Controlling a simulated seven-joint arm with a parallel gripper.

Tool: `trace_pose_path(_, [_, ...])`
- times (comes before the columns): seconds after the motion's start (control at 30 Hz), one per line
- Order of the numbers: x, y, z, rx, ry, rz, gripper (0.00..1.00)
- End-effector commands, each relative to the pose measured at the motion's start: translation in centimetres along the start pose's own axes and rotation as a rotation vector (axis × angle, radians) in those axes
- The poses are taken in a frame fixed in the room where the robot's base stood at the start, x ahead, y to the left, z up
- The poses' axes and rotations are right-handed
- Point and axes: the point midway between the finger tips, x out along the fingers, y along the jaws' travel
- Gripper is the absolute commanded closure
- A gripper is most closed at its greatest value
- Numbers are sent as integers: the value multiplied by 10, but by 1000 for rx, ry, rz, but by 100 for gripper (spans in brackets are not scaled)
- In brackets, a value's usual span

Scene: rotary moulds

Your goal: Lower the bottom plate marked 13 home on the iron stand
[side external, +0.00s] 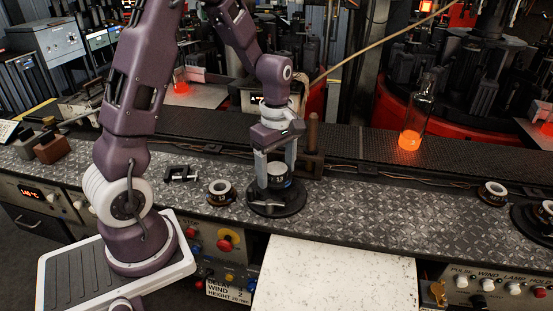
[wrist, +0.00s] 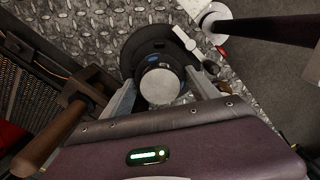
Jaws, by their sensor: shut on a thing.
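The bottom plate marked 13 (side external: 279,171) is a small round piece with a dark side, a pale label and a grey top. Its flat grey top shows in the wrist view (wrist: 161,86). My gripper (side external: 275,178) points straight down with its two pale fingers shut on the plate, one on each side. The iron stand (side external: 290,205) is a black round base on the bench, directly below the plate. Its dark disc also shows behind the plate in the wrist view (wrist: 143,48). I cannot tell whether the plate touches the stand; the fingers hide part of the join.
A similar labelled ring (side external: 220,192) lies left of the stand, with a black clamp (side external: 182,174) farther left. A brown post (side external: 312,133) stands close behind right. A glowing bottle (side external: 411,125) is at the back right.

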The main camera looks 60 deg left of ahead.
Motion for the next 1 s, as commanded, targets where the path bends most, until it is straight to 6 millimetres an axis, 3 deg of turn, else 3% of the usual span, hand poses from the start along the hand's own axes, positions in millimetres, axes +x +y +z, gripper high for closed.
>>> trace_pose_path(1.0, [13,0,0,0,0,1,87])
